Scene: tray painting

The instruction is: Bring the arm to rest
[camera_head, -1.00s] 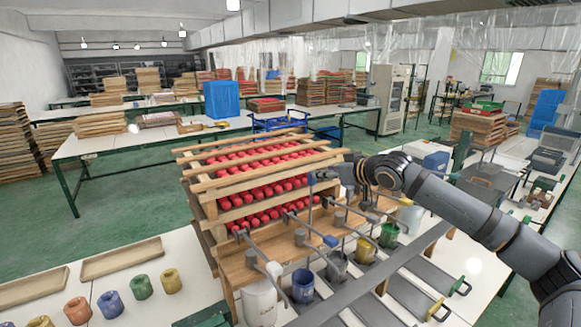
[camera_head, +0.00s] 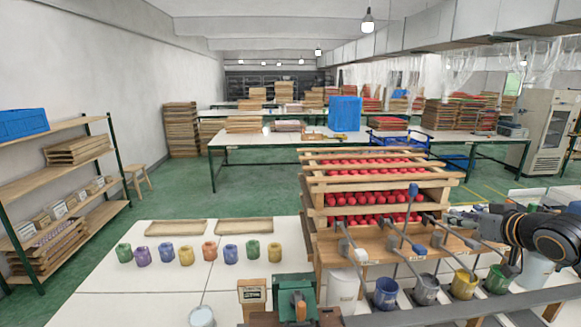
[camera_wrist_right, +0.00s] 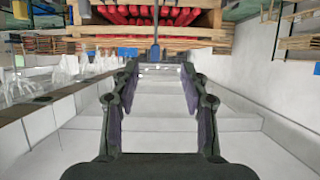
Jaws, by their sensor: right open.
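My right arm comes in from the right edge of the head view, beside the wooden rack. Its gripper (camera_head: 465,218) is at the rack's right side, partly hard to make out among the rods there. In the right wrist view the right gripper (camera_wrist_right: 158,78) is open, with its two fingers apart and nothing between them. The wooden rack (camera_head: 316,190) with rows of red pieces stands ahead, and it shows at the top of the right wrist view (camera_wrist_right: 200,32). My left gripper is not in view.
Cups of blue (camera_head: 386,292), grey, yellow and green paint stand before the rack. Several small coloured pots (camera_head: 186,255) and two wooden trays (camera_head: 176,228) are on the white table at left. A green and wooden device (camera_head: 293,292) is at the front. The table's left part has free room.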

